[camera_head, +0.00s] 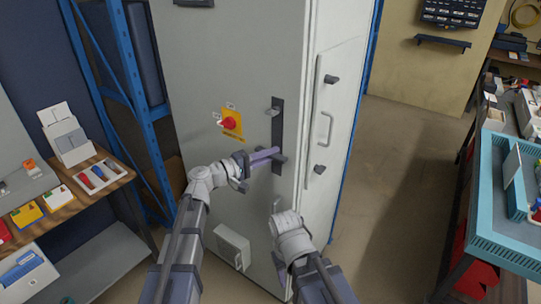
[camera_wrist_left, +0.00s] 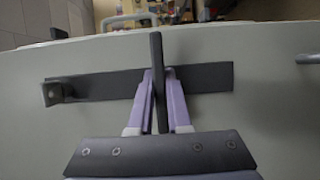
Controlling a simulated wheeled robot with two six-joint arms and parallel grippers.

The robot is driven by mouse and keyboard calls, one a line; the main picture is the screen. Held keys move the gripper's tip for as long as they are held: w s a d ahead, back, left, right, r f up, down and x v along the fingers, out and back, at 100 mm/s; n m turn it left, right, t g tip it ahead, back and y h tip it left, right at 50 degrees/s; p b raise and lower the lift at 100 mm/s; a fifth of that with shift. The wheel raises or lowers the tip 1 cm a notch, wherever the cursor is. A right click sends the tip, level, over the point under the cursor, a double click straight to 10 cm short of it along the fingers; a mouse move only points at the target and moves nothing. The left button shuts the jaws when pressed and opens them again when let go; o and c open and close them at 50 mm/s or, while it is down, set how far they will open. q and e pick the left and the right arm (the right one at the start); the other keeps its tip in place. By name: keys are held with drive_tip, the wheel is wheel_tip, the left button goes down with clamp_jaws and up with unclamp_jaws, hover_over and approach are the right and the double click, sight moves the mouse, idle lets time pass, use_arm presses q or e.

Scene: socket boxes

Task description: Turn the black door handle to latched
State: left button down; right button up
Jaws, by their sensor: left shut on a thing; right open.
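The black door handle (camera_wrist_left: 156,70) is mounted on a long dark plate (camera_head: 278,120) on the front of a grey cabinet door (camera_head: 255,60). In the left wrist view the handle's bar looks square across the plate (camera_wrist_left: 100,86). My left gripper (camera_head: 265,157) reaches it from the left, low on the plate. Its two lilac fingers (camera_wrist_left: 160,95) lie on either side of the bar, shut on it. My right gripper (camera_head: 277,207) is lower, in front of the cabinet. It is mostly hidden behind its pale wrist, is open and appears empty.
A red rotary switch (camera_head: 229,123) on a yellow plate is left of the handle. A small grey box (camera_head: 232,247) sits low on the cabinet. A wooden-topped bench (camera_head: 90,195) stands left, a teal tray (camera_head: 500,245) right. The floor right of the cabinet is clear.

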use_arm(q)
drive_tip(key=m+p, duration=0.1)
drive_tip(key=m+y+p, duration=0.1)
drive_tip(key=shift+r+m+g+p, duration=0.2)
drive_tip(key=shift+m+g+p, duration=0.1)
drive_tip(key=shift+p, duration=0.05)
drive_tip(key=m+y+p, duration=0.2)
drive_tip(key=m+p, duration=0.1)
drive_tip(key=m, duration=0.1)
drive_tip(key=shift+s, duration=0.1)
drive_tip(key=m+y+p, duration=0.2)
drive_tip(key=m, duration=0.1)
drive_tip(key=shift+f+m+t, duration=0.15)
drive_tip(key=shift+m+t, duration=0.15)
drive_tip(key=shift+t, duration=0.1)
drive_tip(key=shift+f+m+t+y+p, duration=0.1)
drive_tip(key=shift+m+t+y+p, duration=0.35)
drive_tip(key=shift+m+y, duration=0.85)
drive_tip(key=shift+m, duration=0.4)
drive_tip(key=c, duration=0.9)
unclamp_jaws()
drive_tip(key=shift+o, duration=0.2)
